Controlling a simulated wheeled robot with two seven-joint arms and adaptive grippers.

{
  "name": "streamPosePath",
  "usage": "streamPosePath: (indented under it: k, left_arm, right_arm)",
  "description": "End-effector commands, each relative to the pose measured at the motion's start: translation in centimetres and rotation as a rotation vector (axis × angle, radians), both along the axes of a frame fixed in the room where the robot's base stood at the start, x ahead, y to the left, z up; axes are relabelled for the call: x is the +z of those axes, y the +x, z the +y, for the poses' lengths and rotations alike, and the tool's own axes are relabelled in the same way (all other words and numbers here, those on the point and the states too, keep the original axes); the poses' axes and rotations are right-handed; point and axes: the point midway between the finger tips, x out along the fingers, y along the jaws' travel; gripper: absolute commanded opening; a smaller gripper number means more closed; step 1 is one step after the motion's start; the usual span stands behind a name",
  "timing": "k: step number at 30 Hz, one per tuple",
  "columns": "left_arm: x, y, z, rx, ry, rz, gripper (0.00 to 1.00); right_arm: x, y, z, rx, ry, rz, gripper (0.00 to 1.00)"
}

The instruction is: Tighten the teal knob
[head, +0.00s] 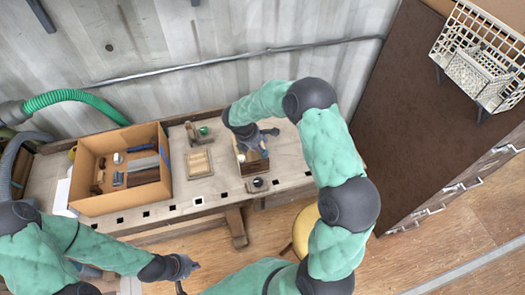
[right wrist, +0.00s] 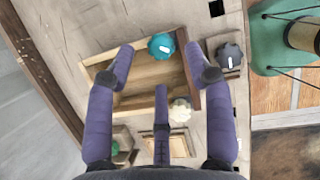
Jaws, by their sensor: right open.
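The teal knob (right wrist: 161,46) has a white mark and shows in the right wrist view at the top of the open wooden box (right wrist: 145,72). The box also shows in the head view (head: 253,169), where the knob is hidden by my right gripper (head: 262,143). In the right wrist view my right gripper (right wrist: 159,55) is open, its purple fingers spread above the box. The teal knob lies between the two outer fingertips; no contact is clear. My left gripper (head: 188,265) is in front of the bench, and its finger opening cannot be made out.
A cream knob (right wrist: 180,109) is beside the box's dark wall. A black knob (right wrist: 230,55) sits on a small block beyond that wall. A green knob (head: 204,130), a wooden tray (head: 199,163) and a cardboard box (head: 93,202) of parts stand further left on the bench.

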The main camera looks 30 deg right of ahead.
Motion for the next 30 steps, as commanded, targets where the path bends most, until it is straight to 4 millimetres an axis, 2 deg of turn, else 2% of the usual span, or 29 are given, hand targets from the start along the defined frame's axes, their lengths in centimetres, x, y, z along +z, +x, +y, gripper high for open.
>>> streamPosePath:
  k: [3,9,20,21,26,30]
  left_arm:
    - [-0.3,0.0,0.0,0.0,0.0,0.0,0.0]
    - [-0.5,0.0,0.0,0.0,0.0,0.0,0.0]
    - [-0.5,0.0,0.0,0.0,0.0,0.0,0.0]
    - [-0.5,0.0,0.0,0.0,0.0,0.0,0.0]
    - [-0.5,0.0,0.0,0.0,0.0,0.0,0.0]
    - [-0.5,0.0,0.0,0.0,0.0,0.0,0.0]
  right_arm:
    - [-1.9,-0.1,-0.7,-0.001,0.001,0.003,0.53]
    - [-3.6,-0.1,-1.4,-0.001,0.001,0.002,0.53]
    - [-4.0,0.0,-1.6,-0.001,0.001,0.0,0.53]
    - [-4.0,0.0,-1.6,-0.001,0.001,0.0,0.47]
    - [-4.0,-0.1,-1.6,-0.001,0.001,0.0,0.02]
    - [-4.0,-0.1,-1.6,-0.001,0.001,0.0,0.0]
